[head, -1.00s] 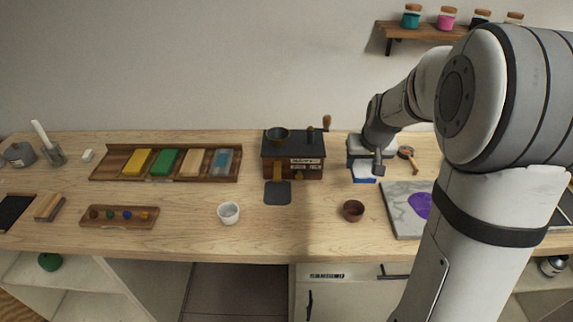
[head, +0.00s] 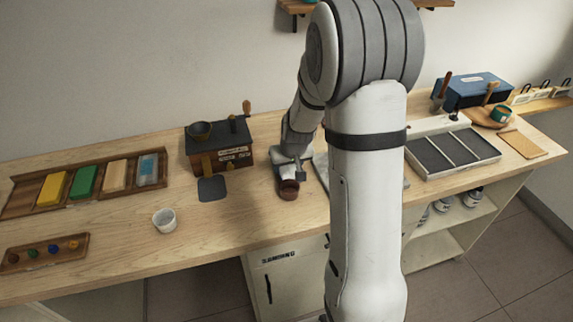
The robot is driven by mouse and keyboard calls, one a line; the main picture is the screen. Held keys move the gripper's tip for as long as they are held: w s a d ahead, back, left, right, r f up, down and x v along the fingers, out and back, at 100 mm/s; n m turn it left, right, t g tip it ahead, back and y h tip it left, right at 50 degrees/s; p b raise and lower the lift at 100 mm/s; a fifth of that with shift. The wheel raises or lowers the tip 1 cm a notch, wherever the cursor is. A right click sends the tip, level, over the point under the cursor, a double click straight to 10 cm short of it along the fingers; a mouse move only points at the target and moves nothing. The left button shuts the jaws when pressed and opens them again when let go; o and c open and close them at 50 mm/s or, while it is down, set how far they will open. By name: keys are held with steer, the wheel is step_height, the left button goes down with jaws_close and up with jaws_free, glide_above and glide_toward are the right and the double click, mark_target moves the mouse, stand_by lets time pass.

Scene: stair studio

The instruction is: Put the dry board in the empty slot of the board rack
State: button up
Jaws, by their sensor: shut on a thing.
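My gripper (head: 289,165) shows beside my arm, over the middle of the counter, just above and behind a small brown cup (head: 288,191). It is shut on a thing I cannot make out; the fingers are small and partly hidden. A white-framed rack (head: 412,164) with dark panels and light dividers lies on the counter right of my arm; I cannot tell whether it is the board rack. A flat tan board (head: 522,143) lies to its right. I cannot tell which thing is the dry board.
A dark box with a crank (head: 205,160) stands left of my gripper, with a white cup (head: 165,221) in front. A wooden tray (head: 18,207) with coloured blocks is farther left. A blue box (head: 475,93) stands at the back right. My arm hides part of a grey slab (head: 321,170).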

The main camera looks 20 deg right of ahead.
steer(key=shift+f, duration=0.2)
steer(key=o, duration=1.1)
steer(key=shift+r, duration=0.1)
steer(key=shift+c, duration=0.2)
